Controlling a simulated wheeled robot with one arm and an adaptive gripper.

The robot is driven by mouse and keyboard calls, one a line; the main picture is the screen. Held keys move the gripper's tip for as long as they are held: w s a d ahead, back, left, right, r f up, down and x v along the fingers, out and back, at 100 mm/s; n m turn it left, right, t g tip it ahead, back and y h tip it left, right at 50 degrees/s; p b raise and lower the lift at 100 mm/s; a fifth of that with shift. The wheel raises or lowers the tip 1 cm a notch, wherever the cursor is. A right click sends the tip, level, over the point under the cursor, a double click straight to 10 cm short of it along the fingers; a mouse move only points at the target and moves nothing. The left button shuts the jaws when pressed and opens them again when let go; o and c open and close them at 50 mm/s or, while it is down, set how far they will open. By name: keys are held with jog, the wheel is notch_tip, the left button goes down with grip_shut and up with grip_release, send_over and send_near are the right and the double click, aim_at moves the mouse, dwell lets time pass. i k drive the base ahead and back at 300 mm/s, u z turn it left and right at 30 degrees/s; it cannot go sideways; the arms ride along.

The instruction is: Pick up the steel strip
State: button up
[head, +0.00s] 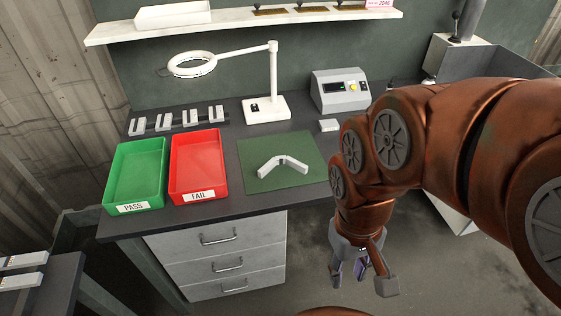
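A light grey metal piece (270,167), bent at an angle like a wide V, lies on the green mat (262,183) on the desk. It is the likeliest steel strip, but I cannot be sure. My gripper (362,279) hangs pointing down in front of the desk, to the right of the drawers. It is lower right of the bent piece and clear of it. Its fingers are spread apart, with no strip between them. A small purple part shows between the fingers; I cannot tell what it is.
A green PASS tray (133,208) and a red FAIL tray (196,195) stand left of the mat. A magnifier lamp (267,110) and a grey meter box (340,91) stand behind. Several small metal pieces (190,117) line the back left. More pale strips (22,261) lie far left.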

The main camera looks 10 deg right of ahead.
aim_at(280, 160)
jog(key=u, duration=0.5)
jog(key=k, duration=1.2)
jog(key=u, duration=1.1)
jog(key=i, duration=1.65)
jog(key=z, duration=1.25)
jog(key=i, duration=0.8)
jog(key=z, duration=0.8)
